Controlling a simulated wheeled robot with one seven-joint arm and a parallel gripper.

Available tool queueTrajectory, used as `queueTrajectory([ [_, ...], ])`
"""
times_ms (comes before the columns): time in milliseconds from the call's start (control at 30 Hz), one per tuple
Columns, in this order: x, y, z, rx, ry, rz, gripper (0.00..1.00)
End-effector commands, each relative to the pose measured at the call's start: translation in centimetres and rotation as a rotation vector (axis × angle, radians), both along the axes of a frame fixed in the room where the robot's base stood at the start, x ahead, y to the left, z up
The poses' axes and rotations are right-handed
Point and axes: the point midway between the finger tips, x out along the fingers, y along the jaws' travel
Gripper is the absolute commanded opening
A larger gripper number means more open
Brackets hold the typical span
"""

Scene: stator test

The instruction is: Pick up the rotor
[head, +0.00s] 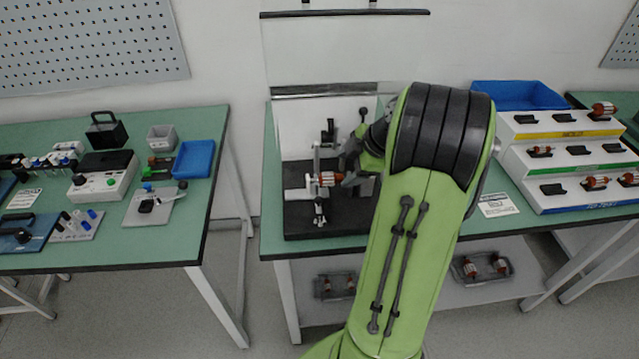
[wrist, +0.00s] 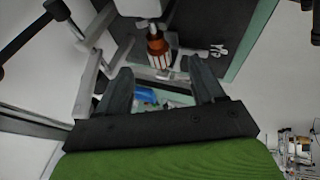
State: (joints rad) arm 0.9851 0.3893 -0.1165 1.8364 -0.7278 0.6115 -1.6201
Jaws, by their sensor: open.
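The rotor (head: 327,179), copper-red with pale segments, is held level in a test fixture on a black base plate (head: 300,222) on the middle table. In the wrist view the rotor (wrist: 158,47) shows just beyond the fingertips, roughly centred between them. My gripper (head: 352,168) is at the right end of the rotor in the head view, partly hidden by my own arm. In the wrist view my gripper (wrist: 160,66) has its two dark fingers apart with nothing clasped. I cannot tell whether the fingertips overlap the rotor.
Metal fixture posts (head: 317,160) stand close around the rotor. A stepped rack (head: 570,160) with several rotors and a blue bin (head: 518,95) are at the right. The left table (head: 110,255) holds tools and a blue tray (head: 194,159). Rotor trays lie on the lower shelf.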

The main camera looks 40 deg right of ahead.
Motion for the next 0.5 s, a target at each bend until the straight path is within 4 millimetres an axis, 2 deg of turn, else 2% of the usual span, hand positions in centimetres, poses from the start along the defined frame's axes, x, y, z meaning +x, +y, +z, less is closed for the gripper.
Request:
queueTrajectory([
  [233, 1.8, 0.6, -2.7, 0.003, 0.002, 0.002, 0.68],
  [400, 3.6, 1.0, -5.5, 0.004, 0.003, 0.003, 0.68],
  [500, 3.9, 0.9, -5.8, 0.001, 0.001, 0.0, 0.68],
])
